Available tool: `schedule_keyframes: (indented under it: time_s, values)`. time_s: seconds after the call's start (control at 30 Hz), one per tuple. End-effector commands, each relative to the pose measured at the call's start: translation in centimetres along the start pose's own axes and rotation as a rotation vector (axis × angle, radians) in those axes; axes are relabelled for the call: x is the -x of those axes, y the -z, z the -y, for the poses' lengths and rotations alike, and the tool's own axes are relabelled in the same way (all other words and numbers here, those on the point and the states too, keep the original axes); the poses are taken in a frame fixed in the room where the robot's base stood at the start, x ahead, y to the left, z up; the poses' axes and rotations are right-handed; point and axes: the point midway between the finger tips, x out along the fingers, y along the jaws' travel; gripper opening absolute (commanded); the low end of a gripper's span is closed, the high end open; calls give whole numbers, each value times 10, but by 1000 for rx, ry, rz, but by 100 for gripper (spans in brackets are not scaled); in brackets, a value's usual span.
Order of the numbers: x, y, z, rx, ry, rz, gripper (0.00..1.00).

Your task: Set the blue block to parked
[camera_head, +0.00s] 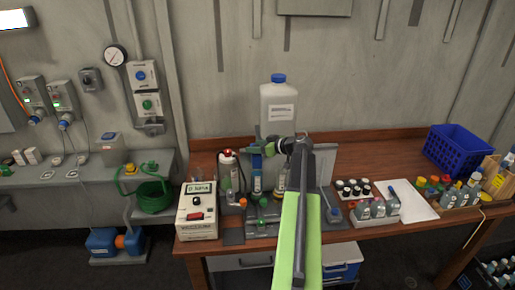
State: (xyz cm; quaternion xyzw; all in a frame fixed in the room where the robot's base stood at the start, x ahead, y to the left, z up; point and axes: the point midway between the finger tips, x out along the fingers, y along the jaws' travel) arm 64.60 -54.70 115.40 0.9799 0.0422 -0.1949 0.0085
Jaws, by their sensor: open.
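A small blue block (257,163) shows upright on the grey bench fixture (325,178) near the middle of the wooden table, just left of my arm. My gripper (267,146) is at the end of my arm, in front of the fixture and close to the block's upper part. Its jaws are open. I cannot tell whether the jaws touch the block or only stand beside it. My arm hides part of the fixture, and any parked marking is too small to read.
A white jug with a blue cap (278,103) stands behind the fixture. A boxy white instrument (198,212) is at the left. Dark-capped vials (350,188), bottles (378,208) and a blue basket (455,148) fill the right. The table's middle right back is clear.

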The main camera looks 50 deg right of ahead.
Motion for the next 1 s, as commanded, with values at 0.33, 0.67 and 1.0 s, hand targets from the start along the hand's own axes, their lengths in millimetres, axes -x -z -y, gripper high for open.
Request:
schedule_keyframes:
  time_s: [0.33, 0.67, 1.0]
  values:
    - [0, 0, 0, 0, 0, 0, 15]
    - [0, 0, 0, 0, 1, 0, 0]
    - [0, 0, 0, 0, 1, 0, 0]
